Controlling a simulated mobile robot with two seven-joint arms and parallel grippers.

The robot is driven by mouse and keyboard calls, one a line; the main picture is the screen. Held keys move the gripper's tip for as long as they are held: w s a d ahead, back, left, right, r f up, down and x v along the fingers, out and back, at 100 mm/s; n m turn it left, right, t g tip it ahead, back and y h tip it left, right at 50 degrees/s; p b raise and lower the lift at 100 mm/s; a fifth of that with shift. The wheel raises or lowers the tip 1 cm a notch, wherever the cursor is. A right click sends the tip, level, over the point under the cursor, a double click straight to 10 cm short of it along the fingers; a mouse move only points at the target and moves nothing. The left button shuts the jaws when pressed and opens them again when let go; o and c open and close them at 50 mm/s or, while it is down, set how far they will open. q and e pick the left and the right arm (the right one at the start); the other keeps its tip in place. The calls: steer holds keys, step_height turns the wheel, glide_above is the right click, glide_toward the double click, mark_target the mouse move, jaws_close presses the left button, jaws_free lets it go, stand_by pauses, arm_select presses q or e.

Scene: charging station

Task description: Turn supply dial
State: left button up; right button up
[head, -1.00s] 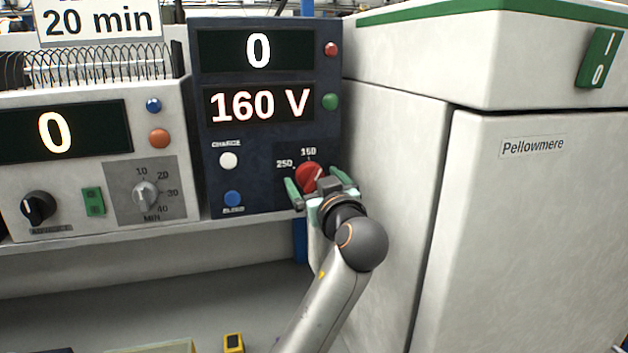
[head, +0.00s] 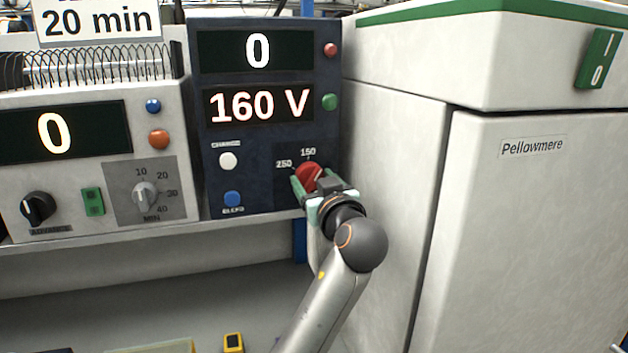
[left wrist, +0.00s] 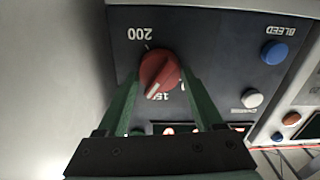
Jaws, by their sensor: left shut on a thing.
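The red supply dial (head: 308,174) is on the lower right of the dark blue supply panel (head: 262,140), with labels 150 and 250 beside it. My left gripper (head: 316,182) is shut on the dial, one green finger on each side. In the left wrist view the dial (left wrist: 158,68) appears upside down between the fingertips (left wrist: 160,80). Its white pointer line is near the partly hidden 150 label, and 200 shows on the other side. The panel's displays read 0 and 160 V (head: 258,104). My right gripper is not in view.
White charge (head: 228,161) and blue bleed (head: 232,199) buttons sit left of the dial. A white cabinet (head: 530,220) stands close on the right. A timer unit with a grey dial (head: 145,196) is at the left, under a "20 min" sign (head: 97,22).

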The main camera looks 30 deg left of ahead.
arm_select(q)
steer(key=m+p, duration=0.2)
steer(key=shift+r+m, duration=0.15)
steer(key=shift+m, duration=0.25)
steer(key=shift+m+p, duration=0.8)
steer(key=shift+m, duration=0.5)
steer(key=o, duration=1.4)
steer(key=shift+c, duration=0.2)
steer(key=shift+d+f, duration=0.1)
steer(key=shift+f, duration=0.1)
